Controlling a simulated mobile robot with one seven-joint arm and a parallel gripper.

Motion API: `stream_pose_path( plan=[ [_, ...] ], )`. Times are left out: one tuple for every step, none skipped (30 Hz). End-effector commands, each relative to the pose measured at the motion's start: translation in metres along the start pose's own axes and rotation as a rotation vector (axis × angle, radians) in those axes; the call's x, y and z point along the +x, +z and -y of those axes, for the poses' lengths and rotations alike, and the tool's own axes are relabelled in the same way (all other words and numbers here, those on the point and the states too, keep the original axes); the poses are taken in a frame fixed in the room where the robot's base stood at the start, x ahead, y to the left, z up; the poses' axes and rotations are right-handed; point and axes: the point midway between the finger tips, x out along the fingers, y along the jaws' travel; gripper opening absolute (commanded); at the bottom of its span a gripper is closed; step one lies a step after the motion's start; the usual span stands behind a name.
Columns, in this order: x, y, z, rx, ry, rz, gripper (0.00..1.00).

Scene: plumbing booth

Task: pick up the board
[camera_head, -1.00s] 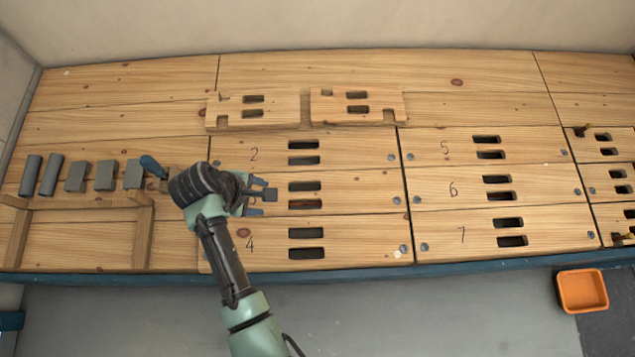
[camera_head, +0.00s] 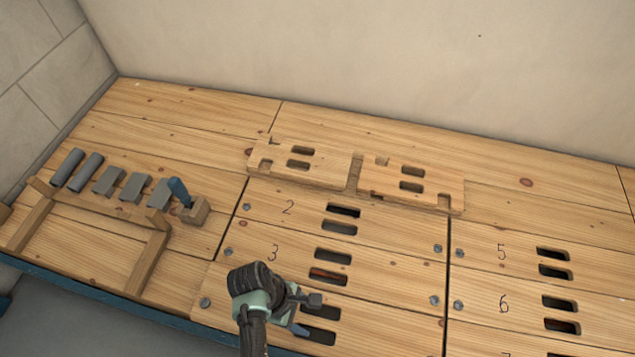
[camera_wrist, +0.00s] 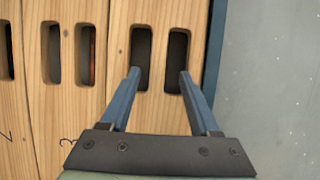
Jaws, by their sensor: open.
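Two loose wooden boards lie side by side at the back of the bench, a left one (camera_head: 325,165) and a right one (camera_head: 425,190). Each has two slots and cut-out notches. The frames do not show which board is meant. My gripper (camera_head: 308,315) is open and empty, nearer the bench front than both boards, over the slotted panel below panel 3. In the wrist view the two blue fingers (camera_wrist: 158,74) point at that panel's two dark slots (camera_wrist: 141,58). I cannot tell whether the tips touch the wood. Neither loose board shows in the wrist view.
Fixed numbered panels with slots and bolts, such as panel 2 (camera_head: 288,208) and panel 5 (camera_head: 502,252), fill the bench front. At left stand a wooden frame (camera_head: 150,262), several grey blocks (camera_head: 133,187) and a blue-handled tool (camera_head: 180,192). Bare planks lie behind the boards.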

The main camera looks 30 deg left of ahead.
Motion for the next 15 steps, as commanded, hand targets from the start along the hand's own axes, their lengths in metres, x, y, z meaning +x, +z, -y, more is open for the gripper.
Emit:
stream_pose_path(
  plan=[
    [0.004, 0.000, 0.000, 0.001, 0.000, 0.000, 0.62],
    [0.006, 0.000, 0.000, 0.001, 0.000, 0.000, 0.62],
    [0.010, 0.000, -0.001, 0.002, 0.000, 0.000, 0.62],
    [0.013, 0.000, -0.001, 0.002, 0.000, 0.000, 0.62],
    [0.016, 0.000, -0.001, 0.002, 0.001, 0.000, 0.62],
    [0.021, 0.000, -0.002, 0.002, 0.001, 0.000, 0.62],
    [0.025, 0.000, -0.002, 0.002, 0.001, -0.001, 0.62],
    [0.029, 0.000, -0.002, 0.002, 0.001, -0.001, 0.62],
    [0.034, 0.001, -0.003, 0.002, 0.001, 0.000, 0.62],
    [0.038, 0.001, -0.003, 0.002, 0.001, 0.000, 0.62],
    [0.043, 0.001, -0.003, 0.002, 0.001, 0.000, 0.62],
    [0.047, 0.001, -0.002, 0.002, 0.001, 0.000, 0.62],
    [0.049, 0.001, -0.002, 0.002, 0.000, 0.000, 0.62],
    [0.051, 0.002, -0.002, 0.002, 0.000, 0.000, 0.62],
    [0.051, 0.002, -0.003, 0.001, 0.001, 0.000, 0.62]
  ],
)
